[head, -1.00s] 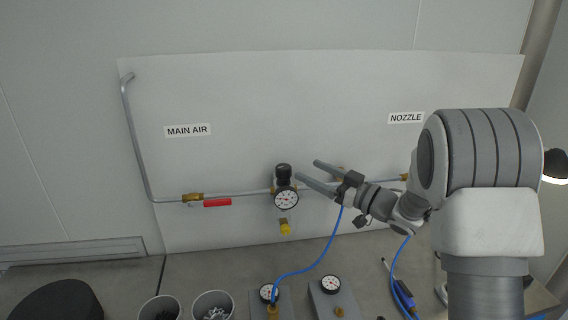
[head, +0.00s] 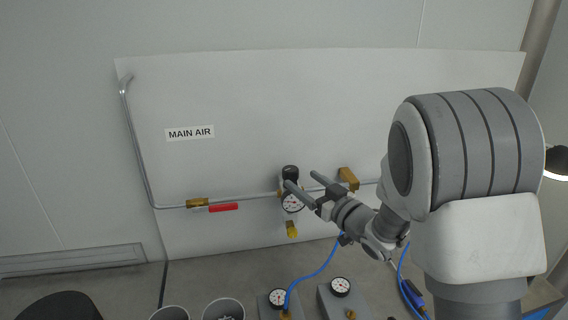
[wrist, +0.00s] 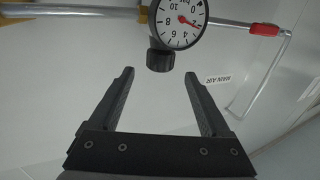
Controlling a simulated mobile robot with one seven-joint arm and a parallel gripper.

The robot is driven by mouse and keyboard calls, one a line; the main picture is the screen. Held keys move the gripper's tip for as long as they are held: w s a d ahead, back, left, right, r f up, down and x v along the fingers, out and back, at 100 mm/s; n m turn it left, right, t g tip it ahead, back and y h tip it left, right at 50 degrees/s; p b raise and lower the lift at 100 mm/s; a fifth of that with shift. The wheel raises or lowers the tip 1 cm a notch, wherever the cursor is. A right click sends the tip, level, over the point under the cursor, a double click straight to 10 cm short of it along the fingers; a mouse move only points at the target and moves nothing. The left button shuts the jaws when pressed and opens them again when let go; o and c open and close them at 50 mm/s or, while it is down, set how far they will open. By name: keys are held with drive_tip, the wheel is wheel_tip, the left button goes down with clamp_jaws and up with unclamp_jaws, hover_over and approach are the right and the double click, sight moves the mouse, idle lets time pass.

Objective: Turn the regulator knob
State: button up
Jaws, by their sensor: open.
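The regulator has a black knob (head: 290,171) on top and a round white gauge (head: 292,203) below it, mounted on the pipe against the white panel. In the wrist view the knob (wrist: 160,61) hangs under the gauge (wrist: 179,20), beyond and between my fingertips. My gripper (head: 302,181) is open and empty; it also shows in the wrist view (wrist: 160,75). In the head view its left finger overlaps the regulator just under the knob. I cannot tell whether it touches.
A metal pipe (head: 165,206) runs along the panel, with a red valve handle (head: 223,207) left of the regulator. A brass block (head: 348,178) is to the right. Grey gauge stands (head: 338,304) and two cups (head: 222,308) are on the bench below, with a blue hose (head: 315,273).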

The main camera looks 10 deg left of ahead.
sight(286, 167)
drive_tip(key=p+x, duration=0.1)
drive_tip(key=x, duration=0.8)
drive_tip(key=shift+w+a, duration=0.25)
clamp_jaws()
drive_tip(key=shift+f, duration=0.1)
